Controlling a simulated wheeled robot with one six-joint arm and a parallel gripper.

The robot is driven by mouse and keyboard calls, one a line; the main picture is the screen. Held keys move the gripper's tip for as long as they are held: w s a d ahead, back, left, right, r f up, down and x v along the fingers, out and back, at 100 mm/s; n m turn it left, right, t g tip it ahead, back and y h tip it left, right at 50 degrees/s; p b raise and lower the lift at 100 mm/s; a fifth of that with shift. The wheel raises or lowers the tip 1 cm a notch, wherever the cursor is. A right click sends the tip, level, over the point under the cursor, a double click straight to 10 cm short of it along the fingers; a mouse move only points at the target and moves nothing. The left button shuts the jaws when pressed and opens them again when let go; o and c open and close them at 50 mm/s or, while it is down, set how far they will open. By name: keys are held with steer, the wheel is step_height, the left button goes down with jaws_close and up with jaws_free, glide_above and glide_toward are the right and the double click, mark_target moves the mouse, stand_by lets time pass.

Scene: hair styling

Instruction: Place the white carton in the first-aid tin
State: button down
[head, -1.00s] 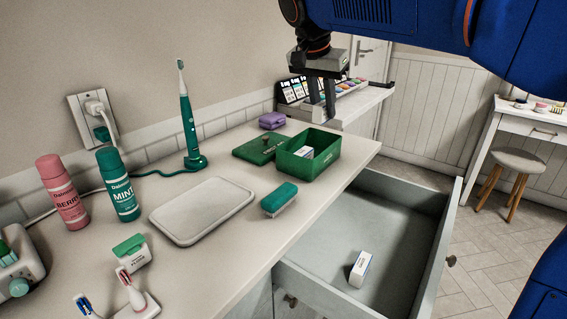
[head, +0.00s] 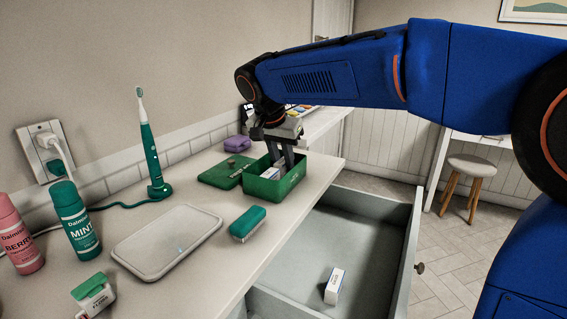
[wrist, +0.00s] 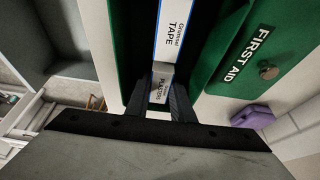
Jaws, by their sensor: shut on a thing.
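The open green first-aid tin (head: 290,187) stands on the counter near its right edge. My gripper (head: 285,168) reaches down into it. In the wrist view my fingers (wrist: 160,105) are shut on a small white carton (wrist: 158,84) with a label that seems to read PLASTERS. A longer white carton with blue edges, marked TAPE (wrist: 180,32), lies just beyond it in the tin. Another white carton (head: 334,286) lies in the open drawer. Whether the held carton touches the tin floor is hidden.
The green FIRST AID lid (head: 226,171) lies left of the tin, with a purple case (head: 237,143) behind. A green-backed brush (head: 247,222) and a pale tray (head: 168,241) are in front. The open grey drawer (head: 312,250) has free room.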

steer(key=c, duration=1.5)
jaws_free()
steer(key=shift+f, duration=0.1)
steer(key=shift+c, duration=0.2)
steer(key=v, duration=1.2)
steer(key=shift+w, duration=0.1)
